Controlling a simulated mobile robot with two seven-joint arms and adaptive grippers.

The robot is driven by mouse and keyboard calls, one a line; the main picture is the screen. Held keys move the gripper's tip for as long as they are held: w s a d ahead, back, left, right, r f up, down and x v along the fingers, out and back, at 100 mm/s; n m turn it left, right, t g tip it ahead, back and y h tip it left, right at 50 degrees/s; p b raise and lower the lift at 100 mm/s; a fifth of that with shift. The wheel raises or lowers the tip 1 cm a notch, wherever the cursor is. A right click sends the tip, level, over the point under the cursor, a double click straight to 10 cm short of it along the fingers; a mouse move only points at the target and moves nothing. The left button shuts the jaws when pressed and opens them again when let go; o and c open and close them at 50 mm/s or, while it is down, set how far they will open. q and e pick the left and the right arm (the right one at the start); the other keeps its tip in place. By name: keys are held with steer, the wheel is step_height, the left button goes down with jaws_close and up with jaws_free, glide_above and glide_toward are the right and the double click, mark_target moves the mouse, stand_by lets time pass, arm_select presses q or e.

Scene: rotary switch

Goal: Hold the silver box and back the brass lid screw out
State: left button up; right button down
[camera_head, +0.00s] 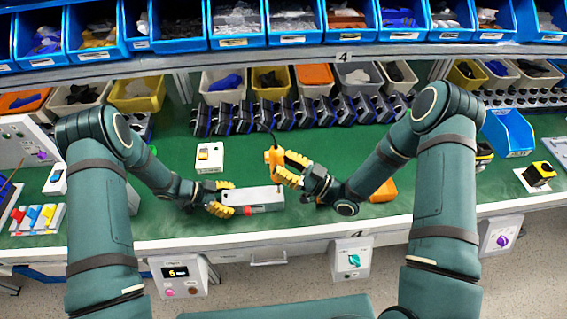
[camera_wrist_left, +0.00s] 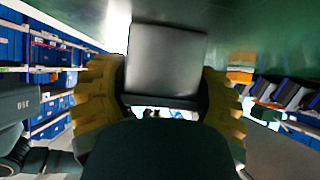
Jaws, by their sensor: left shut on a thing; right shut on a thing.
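The silver box (camera_head: 254,197) lies on the green bench top near its front edge. My left gripper (camera_head: 226,199) is shut on the box's left end, its yellow fingers on both sides. In the left wrist view the box (camera_wrist_left: 166,60) stands out between the two yellow fingers (camera_wrist_left: 165,100). My right gripper (camera_head: 284,164) is above the box's right part, shut on an orange-yellow tool (camera_head: 273,160) with a dark cord. The tool's lower end points down at the box. The brass lid screw cannot be made out; the tool or the fingers may hide it.
A white switch box (camera_head: 209,157) stands behind my left gripper. A row of dark blocks (camera_head: 300,112) stands along the back, under bins. An orange object (camera_head: 384,191) lies right of my right gripper. Small coloured switches (camera_head: 38,218) are at far left.

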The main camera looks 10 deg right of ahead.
mark_target(282, 153)
steer(key=shift+r, duration=2.25)
arm_select(q)
steer(key=o, duration=1.4)
